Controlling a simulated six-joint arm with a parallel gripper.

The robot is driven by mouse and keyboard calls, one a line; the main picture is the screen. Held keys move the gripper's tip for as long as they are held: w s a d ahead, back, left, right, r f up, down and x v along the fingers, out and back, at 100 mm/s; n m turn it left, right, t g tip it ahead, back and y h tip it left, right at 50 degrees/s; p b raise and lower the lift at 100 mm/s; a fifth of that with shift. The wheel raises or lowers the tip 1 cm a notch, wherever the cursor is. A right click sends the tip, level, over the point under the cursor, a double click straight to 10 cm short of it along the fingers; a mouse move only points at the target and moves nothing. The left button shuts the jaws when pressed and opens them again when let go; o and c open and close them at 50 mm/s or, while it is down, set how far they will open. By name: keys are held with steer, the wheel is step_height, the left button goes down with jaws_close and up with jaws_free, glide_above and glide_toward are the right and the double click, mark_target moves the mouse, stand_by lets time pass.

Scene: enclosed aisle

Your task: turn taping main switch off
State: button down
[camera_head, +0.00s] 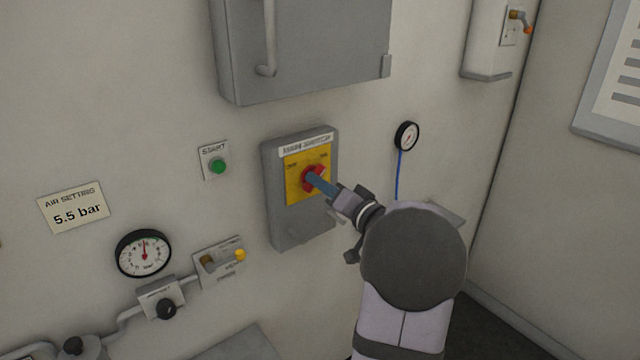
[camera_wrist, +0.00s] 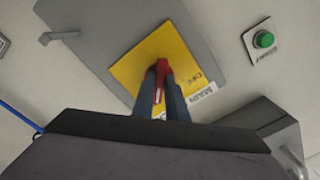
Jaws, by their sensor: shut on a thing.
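The main switch is a grey box (camera_head: 288,230) on the wall with a yellow plate (camera_head: 294,162) and a "MAIN SWITCH" label above it. A red rotary handle (camera_head: 309,172) sits on the yellow plate. My gripper (camera_head: 313,178) is at the handle with its blue-grey fingers closed on it. In the wrist view, the fingers (camera_wrist: 161,92) hold the red handle (camera_wrist: 162,72) between them, in front of the yellow plate (camera_wrist: 135,72). An "OFF" mark shows beside the handle there. The fingers partly cover the handle, so its exact angle is hard to tell.
A green start button (camera_head: 217,165) is left of the switch. A grey cabinet (camera_head: 310,50) juts out above it. A small gauge (camera_head: 406,136) with a blue hose is at the right. A larger gauge (camera_head: 144,253) and a valve panel (camera_head: 219,262) are lower left.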

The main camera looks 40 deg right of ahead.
steer(key=shift+n, duration=0.3)
steer(key=shift+d+n+b, duration=0.2)
steer(key=shift+n+b, duration=5.95)
steer(key=shift+n, duration=2.55)
steer(key=c, duration=1.8)
jaws_free()
steer(key=shift+o, duration=0.2)
steer(key=shift+s, duration=0.15)
steer(key=s+b, duration=0.2)
steer(key=s, duration=0.5)
